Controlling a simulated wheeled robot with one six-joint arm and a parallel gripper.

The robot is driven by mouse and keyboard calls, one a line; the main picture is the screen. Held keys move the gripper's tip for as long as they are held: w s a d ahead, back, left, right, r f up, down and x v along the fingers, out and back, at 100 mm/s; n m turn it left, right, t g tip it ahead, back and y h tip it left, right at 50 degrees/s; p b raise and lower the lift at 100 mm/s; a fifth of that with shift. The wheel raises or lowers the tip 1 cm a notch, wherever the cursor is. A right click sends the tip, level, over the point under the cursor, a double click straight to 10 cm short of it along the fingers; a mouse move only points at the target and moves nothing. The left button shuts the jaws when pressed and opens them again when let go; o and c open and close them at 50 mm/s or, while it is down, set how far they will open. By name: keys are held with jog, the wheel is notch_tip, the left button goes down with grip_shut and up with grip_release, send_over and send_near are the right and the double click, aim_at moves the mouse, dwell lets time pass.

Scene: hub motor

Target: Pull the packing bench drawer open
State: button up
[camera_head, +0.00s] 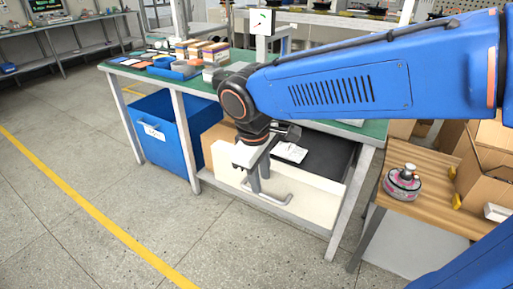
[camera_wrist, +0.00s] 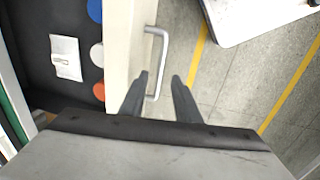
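The packing bench drawer has a cream front (camera_head: 310,202) and stands out from under the green-topped bench (camera_head: 125,73). Its dark interior (camera_head: 327,152) shows, with a white packet (camera_head: 290,152) inside. In the wrist view the drawer front (camera_wrist: 118,45) stands upright beside the dark interior (camera_wrist: 25,65). A grey bar handle (camera_wrist: 161,62) sticks out from the front; it also shows in the head view (camera_head: 275,197). My gripper (camera_wrist: 160,77) is open, with the lower end of the handle appearing between its two fingers. I cannot tell whether they touch it. My gripper (camera_head: 260,180) hides part of the front.
A blue bin (camera_head: 165,138) stands under the bench at left. A wooden table (camera_head: 425,175) with a round red-and-grey part (camera_head: 402,182) and cardboard boxes (camera_head: 490,165) is close on the right. Grey floor (camera_head: 150,215) in front of the drawer is clear, with a yellow line (camera_head: 92,220).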

notch_tip(320, 180, up, 12)
jog(key=s+a, duration=0.1)
jog(key=s, duration=0.1)
jog(key=shift+a, duration=0.15)
jog(key=shift+r, duration=0.1)
